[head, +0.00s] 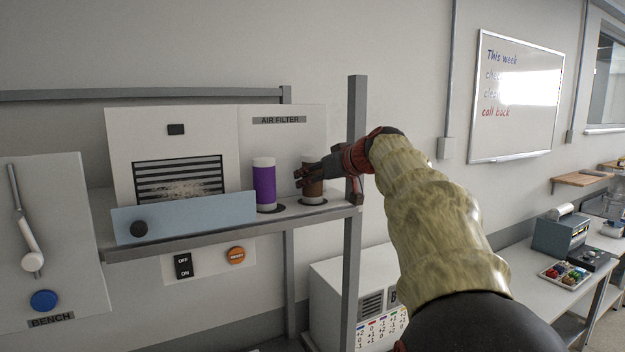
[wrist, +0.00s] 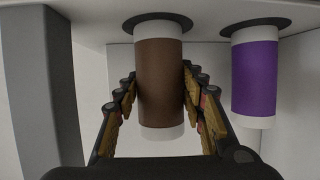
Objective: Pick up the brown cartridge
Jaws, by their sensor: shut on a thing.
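The brown cartridge (head: 313,187) is a cylinder with white ends, standing on a dark round base at the right end of the shelf. In the wrist view the brown cartridge (wrist: 160,80) sits between my gripper's two fingers, its dark disc at the top of the picture. My gripper (head: 308,176) reaches in from the right and is shut on the cartridge, one finger on each side; it also shows in the wrist view (wrist: 160,95). The cartridge's end is at the disc, and I see no clear gap there. My fingers hide part of it in the head view.
A purple cartridge (head: 265,186) stands close to the left of the brown one. A grey upright post (head: 352,140) is close to my wrist on the right. A light blue panel (head: 185,217) leans at the shelf's front, before the air filter unit (head: 283,140).

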